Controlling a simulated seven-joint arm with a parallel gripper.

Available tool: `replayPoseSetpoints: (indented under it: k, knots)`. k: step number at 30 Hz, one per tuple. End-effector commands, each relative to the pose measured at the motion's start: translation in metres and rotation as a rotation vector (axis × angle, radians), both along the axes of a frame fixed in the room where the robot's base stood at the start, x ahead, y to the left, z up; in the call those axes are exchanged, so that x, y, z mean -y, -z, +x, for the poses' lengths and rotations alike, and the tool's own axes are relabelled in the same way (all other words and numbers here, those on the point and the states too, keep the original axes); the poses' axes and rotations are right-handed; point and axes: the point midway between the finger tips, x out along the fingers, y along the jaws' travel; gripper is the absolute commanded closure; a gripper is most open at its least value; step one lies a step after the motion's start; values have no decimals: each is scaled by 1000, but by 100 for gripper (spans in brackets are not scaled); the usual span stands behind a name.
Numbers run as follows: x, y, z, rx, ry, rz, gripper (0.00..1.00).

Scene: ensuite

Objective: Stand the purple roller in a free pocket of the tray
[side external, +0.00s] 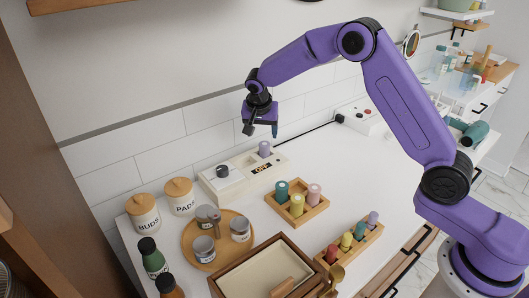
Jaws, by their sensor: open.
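A wooden rack (330,266) of small coloured bottles, one purple-topped, stands in front. A brown open box (238,291), a round tray (192,258) with jars, two lidded canisters and dark bottles crowd the left front. The counter right of the square tray is clear.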

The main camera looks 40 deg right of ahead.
Motion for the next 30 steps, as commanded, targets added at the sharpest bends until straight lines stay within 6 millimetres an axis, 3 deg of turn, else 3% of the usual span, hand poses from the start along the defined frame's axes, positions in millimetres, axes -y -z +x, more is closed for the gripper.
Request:
replayPoseSetpoints:
  k: [8,18,28,29,30]
  knots:
    - [5,19,5,-1,-2,-1,31]
    - [16,61,8,-2,-1,0,31]
    - [18,67,11,1,-1,0,31]
    - [18,67,11,1,-1,0,35]
    - [18,67,11,0,-1,0,48]
